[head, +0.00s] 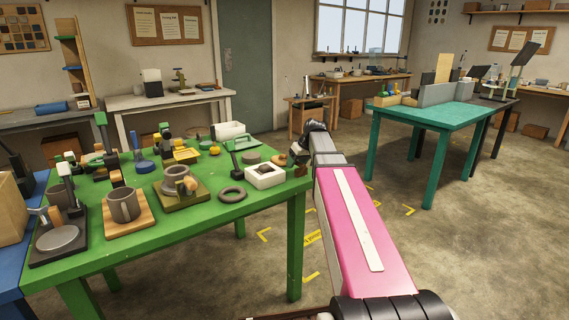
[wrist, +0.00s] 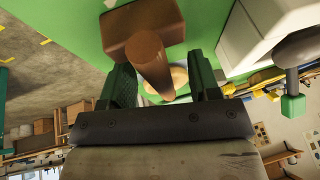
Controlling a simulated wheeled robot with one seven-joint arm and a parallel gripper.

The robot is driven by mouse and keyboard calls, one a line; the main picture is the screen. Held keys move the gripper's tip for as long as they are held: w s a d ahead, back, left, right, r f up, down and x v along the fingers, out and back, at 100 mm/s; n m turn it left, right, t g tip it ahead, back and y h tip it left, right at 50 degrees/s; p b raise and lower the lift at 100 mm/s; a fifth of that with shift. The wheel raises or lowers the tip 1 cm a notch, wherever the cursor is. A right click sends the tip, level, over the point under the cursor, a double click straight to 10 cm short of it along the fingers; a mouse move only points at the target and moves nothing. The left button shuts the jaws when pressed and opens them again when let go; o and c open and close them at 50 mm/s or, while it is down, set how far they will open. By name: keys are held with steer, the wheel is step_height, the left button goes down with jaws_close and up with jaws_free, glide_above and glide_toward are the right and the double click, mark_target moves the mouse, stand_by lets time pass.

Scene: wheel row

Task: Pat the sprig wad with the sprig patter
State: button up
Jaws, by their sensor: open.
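A wooden tool, which looks like the sprig patter (wrist: 150,60), has a brown block and a round brown handle with a pale end. It stands at the right edge of the green table (head: 190,222). My gripper (wrist: 160,88) is open, with its dark green fingers on either side of the handle; I cannot tell whether they touch it. In the head view my gripper (head: 299,154) is small and partly hides the tool. A white square block (head: 265,181) beside it has a grey lump in its hollow, probably the sprig wad (head: 265,172). The white block also shows in the wrist view (wrist: 237,40).
Close by are a dark grey ring (head: 232,194), a dark upright tool (head: 237,165) and a grey disc (head: 251,157). A mug (head: 123,205) on a board and a grey pot (head: 178,183) stand left. Open floor lies between the green and teal tables (head: 440,117).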

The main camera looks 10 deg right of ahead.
jaws_close()
steer(key=shift+r, duration=0.1)
steer(key=shift+r, duration=3.4)
